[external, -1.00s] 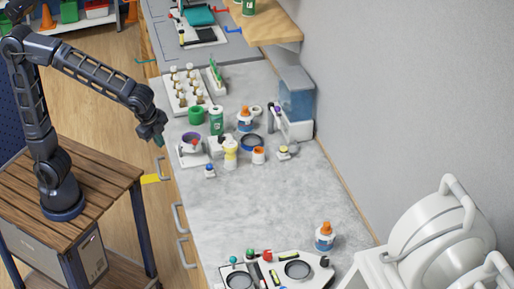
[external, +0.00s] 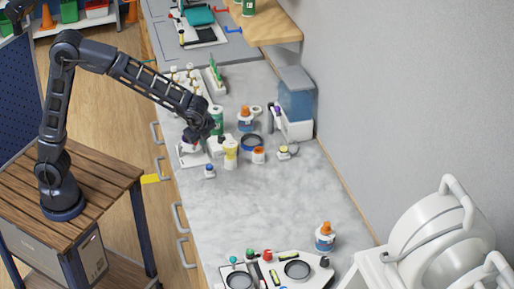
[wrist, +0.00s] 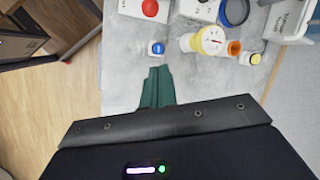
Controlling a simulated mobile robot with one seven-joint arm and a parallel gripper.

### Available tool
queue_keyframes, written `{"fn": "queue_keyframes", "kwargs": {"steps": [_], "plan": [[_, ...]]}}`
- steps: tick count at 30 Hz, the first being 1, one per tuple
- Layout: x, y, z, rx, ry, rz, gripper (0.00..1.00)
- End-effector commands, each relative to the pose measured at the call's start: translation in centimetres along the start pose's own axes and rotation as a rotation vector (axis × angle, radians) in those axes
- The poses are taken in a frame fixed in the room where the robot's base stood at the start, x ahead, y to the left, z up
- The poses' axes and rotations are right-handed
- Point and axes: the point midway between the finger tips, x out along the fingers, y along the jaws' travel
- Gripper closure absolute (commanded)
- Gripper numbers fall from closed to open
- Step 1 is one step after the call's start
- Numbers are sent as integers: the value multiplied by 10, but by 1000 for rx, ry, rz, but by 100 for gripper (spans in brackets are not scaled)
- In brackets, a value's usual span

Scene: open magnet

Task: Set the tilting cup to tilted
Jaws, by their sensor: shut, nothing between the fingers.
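The tilting cup (external: 188,146), purple and pale, stands on a white base (external: 190,158) at the bench's left edge in the external view. My gripper (external: 206,134) is over or just beside it and hides part of it, so its tilt is not clear. In the wrist view my green fingers (wrist: 158,72) are together and empty. They point at a small blue-topped piece (wrist: 156,48), apart from a white plate with a red disc (wrist: 150,9) at the top edge. I cannot tell whether the fingers touch the cup.
A yellow-and-white piece (external: 230,154), an orange-ringed cup (external: 258,155) and a green-and-white bottle (external: 217,118) stand close by on the right. A small blue-topped piece (external: 209,171) is in front.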

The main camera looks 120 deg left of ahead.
Motion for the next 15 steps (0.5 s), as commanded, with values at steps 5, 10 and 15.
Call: {"fn": "queue_keyframes", "kwargs": {"steps": [5, 10, 15], "plan": [[0, -1, 0, 1, -1, 0, 100], [1, 0, 0, 0, -1, 0, 100], [11, 0, 0, 0, -1, 0, 100]]}}
